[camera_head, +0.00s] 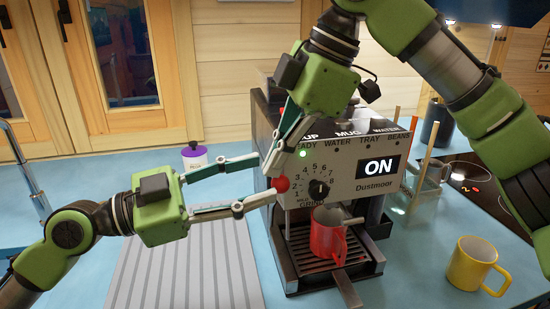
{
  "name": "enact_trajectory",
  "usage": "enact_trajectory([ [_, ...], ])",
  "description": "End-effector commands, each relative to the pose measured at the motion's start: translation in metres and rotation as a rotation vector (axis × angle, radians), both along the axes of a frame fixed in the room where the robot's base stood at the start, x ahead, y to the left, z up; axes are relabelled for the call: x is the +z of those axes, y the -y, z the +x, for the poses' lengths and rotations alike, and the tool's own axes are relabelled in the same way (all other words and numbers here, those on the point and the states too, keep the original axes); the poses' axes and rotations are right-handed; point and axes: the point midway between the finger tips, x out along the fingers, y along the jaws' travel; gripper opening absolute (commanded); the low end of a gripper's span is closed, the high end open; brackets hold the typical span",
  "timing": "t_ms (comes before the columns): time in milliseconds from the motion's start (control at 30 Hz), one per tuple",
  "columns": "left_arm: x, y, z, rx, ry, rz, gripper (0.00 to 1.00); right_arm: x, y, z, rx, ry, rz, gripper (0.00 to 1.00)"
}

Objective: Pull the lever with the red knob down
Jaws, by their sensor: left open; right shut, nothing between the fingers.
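The red knob (283,184) sits at the left edge of the front of a coffee machine (345,165), beside its numbered dial. The rest of its lever is hidden or cannot be made out. My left gripper (268,178) is open, with its fingers pointing right and the lower fingertip close to the knob. I cannot tell whether it touches. My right gripper (271,167) is shut and empty, reaching down from above in front of the machine's left edge, with its tips just above the knob.
A red mug (327,238) stands on the machine's drip tray, and a portafilter-like handle (347,288) juts forward below. A yellow mug (468,264) stands at right. A grey ribbed mat (215,285) lies at left. A purple-lidded jar (194,157) stands behind my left gripper.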

Motion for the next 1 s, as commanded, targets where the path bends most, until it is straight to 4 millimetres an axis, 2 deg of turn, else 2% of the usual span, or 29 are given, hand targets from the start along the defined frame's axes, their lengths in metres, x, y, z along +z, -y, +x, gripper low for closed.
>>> enact_trajectory([
  [200,-0.004,-0.025,-0.013,0.002,-0.003,0.002,0.44,0.002,0.000,0.002,-0.004,0.006,0.005,0.00],
  [400,-0.004,-0.040,-0.020,0.002,-0.003,0.000,0.44,0.002,0.000,0.002,-0.004,0.005,0.006,0.00],
  [733,-0.004,-0.047,-0.024,0.002,-0.001,0.001,0.44,0.004,-0.002,0.002,-0.004,-0.014,-0.002,0.00],
  [1000,-0.004,-0.047,-0.024,0.002,-0.001,0.001,0.44,0.013,-0.009,0.002,-0.007,-0.115,-0.032,0.00],
])
